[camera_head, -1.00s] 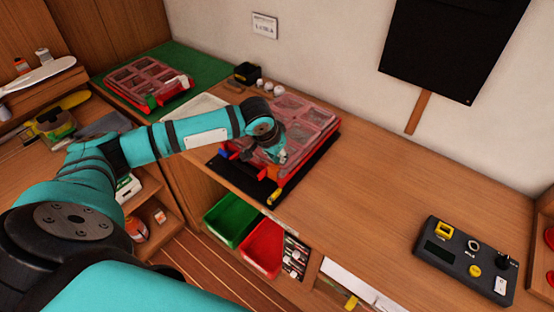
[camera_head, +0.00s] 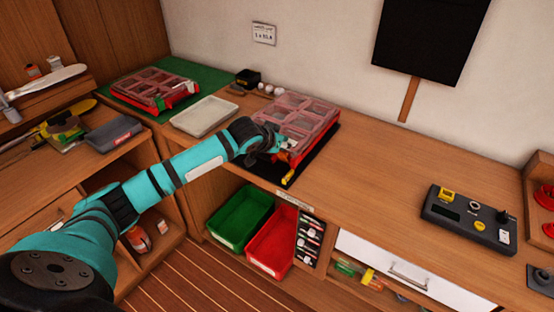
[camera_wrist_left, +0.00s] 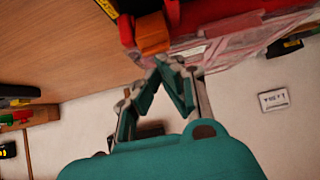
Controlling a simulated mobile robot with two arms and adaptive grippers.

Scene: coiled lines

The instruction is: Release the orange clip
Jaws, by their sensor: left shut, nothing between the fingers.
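The orange clip (camera_wrist_left: 153,34) is a small block on the front edge of the red case (camera_wrist_left: 127,30) in the left wrist view. The case has a clear compartmented lid (camera_head: 300,108) and lies on a black mat (camera_head: 312,165) on the bench in the head view. My left gripper (camera_wrist_left: 165,60) has its fingertips together, empty, just by the clip; whether they touch it I cannot tell. In the head view my left gripper (camera_head: 282,145) is at the case's front left side and hides part of it. My right gripper is not in view.
A second red case (camera_head: 155,88) lies on a green mat at the back left, with a pale tray (camera_head: 204,116) between the cases. Green (camera_head: 241,218) and red (camera_head: 271,243) bins sit below the bench edge. The bench right of the case is clear up to a control box (camera_head: 468,219).

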